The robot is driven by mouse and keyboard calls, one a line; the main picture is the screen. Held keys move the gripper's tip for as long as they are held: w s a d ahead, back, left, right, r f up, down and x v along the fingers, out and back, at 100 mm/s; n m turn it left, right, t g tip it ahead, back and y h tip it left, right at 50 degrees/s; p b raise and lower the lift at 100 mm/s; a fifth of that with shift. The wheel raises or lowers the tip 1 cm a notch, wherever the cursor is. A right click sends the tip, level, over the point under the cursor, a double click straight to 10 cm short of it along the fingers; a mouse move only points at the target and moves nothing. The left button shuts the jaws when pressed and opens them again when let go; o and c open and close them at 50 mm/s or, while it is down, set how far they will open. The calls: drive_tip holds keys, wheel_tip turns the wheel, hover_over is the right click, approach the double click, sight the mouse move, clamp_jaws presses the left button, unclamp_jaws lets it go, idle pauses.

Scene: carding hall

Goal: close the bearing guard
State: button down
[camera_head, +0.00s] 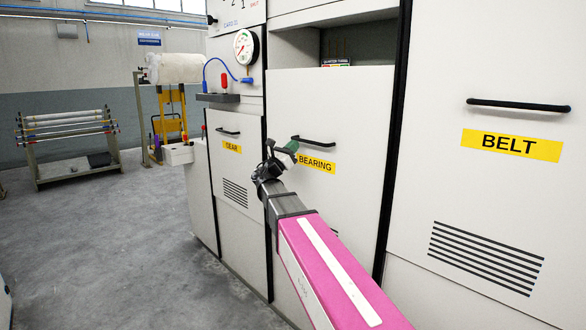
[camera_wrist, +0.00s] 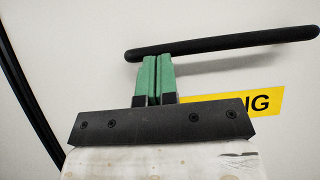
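The bearing guard (camera_head: 330,110) is a pale panel with a yellow BEARING label (camera_head: 315,163) and a black bar handle (camera_head: 313,141). An open recess (camera_head: 345,45) shows above its top edge. My gripper (camera_head: 291,148) is in front of the panel, by the left end of the handle. In the wrist view the green fingers (camera_wrist: 156,58) are together with nothing visible between them. Their tips lie just below the handle (camera_wrist: 220,43), near its left end; I cannot tell whether they touch it. The gripper partly covers the label (camera_wrist: 250,102).
The GEAR panel (camera_head: 233,165) is to the left and the BELT panel (camera_head: 490,195) to the right, each with a black handle. A gauge (camera_head: 245,47) and a small shelf (camera_head: 218,98) are above GEAR. Open floor (camera_head: 110,240) lies left, with a roller rack (camera_head: 67,140) beyond.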

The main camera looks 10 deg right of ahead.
wheel_tip(320, 180, up, 18)
idle(0.3)
drive_tip(key=shift+w+r, duration=0.1)
drive_tip(key=shift+r, duration=0.05)
